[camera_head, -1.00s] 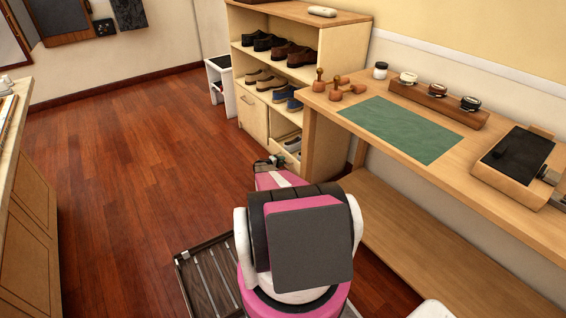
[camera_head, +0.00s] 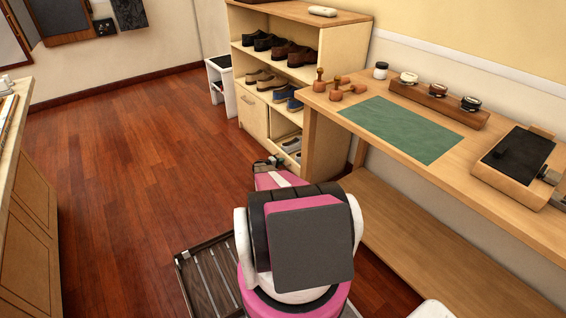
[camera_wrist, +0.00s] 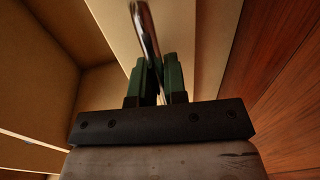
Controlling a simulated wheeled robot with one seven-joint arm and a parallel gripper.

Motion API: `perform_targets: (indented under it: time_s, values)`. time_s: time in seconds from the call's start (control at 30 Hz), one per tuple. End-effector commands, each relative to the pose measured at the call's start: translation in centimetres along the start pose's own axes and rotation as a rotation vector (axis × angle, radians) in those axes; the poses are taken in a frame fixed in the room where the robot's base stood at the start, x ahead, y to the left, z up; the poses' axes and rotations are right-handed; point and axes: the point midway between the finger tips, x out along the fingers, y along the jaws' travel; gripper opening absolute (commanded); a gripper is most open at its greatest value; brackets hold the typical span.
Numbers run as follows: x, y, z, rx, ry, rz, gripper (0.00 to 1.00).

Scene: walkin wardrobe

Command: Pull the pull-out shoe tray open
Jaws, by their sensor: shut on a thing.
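The shoe tray sits low in the right part of the pale wooden shoe cabinet (camera_head: 340,62), with light shoes (camera_head: 291,146) showing in it. Its front is mostly hidden behind my arm and the bench in the head view. In the wrist view a pale wooden panel (camera_wrist: 207,45), which looks like the tray front, runs beside a shiny metal bar handle (camera_wrist: 146,28). My gripper (camera_wrist: 158,75) has its green fingers shut on this handle. In the head view my gripper (camera_head: 268,163) is partly visible at the tray, low by the cabinet; its fingers are too small to make out.
A workbench (camera_head: 480,145) with a green mat (camera_head: 400,130) stands close on the right. A white step stool (camera_head: 222,85) stands beside the cabinet. A wooden counter (camera_head: 28,210) is at the left. The red wood floor (camera_head: 140,150) between is clear.

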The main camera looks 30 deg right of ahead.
Motion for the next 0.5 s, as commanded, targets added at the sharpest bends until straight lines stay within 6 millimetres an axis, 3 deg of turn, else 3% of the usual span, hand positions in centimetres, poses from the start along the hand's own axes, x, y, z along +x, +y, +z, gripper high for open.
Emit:
perform_targets:
  time_s: [0.5]
  values:
    - [-13.2,-2.7,0.1,-0.001,0.001,-0.001,0.0]
